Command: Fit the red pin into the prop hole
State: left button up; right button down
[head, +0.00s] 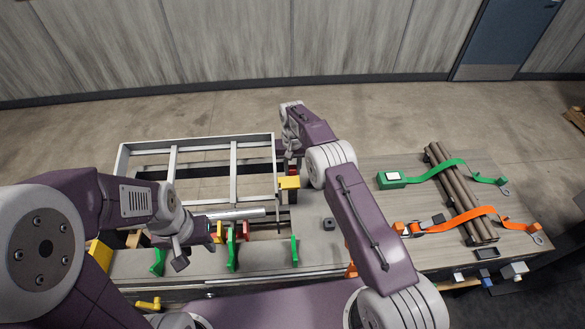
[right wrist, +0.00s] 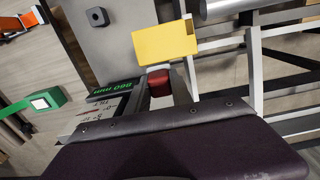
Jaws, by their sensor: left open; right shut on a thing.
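The red pin (right wrist: 159,83) shows as a short red piece at the jaws of my right gripper (right wrist: 168,92), which is shut on it. In the head view my right gripper (head: 292,166) is at the right end of the metal frame (head: 233,170), just behind a yellow block (head: 289,183). The yellow block also shows close to the pin in the right wrist view (right wrist: 165,42). I cannot make out the prop hole, or whether the pin touches anything. My left gripper (head: 181,252) is open, above the bench's left part near the green brackets.
Green brackets (head: 232,250) stand along the bench front, with a silver cylinder (head: 237,214) behind them. At right lie brown bars (head: 455,185) with green (head: 391,180) and orange straps (head: 462,218). A small dark block (head: 329,224) sits on otherwise clear tabletop.

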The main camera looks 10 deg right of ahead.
aim_at(292, 167)
jog(key=shift+f, duration=0.15)
jog(key=c, duration=1.1)
grip_release()
jog(key=shift+o, duration=0.2)
notch_tip(292, 167, up, 5)
jog(key=shift+w+f+b, duration=0.1)
jog(key=shift+b, duration=0.85)
notch_tip(292, 167, up, 4)
jog(key=shift+r+p, duration=0.15)
jog(key=shift+p, duration=0.15)
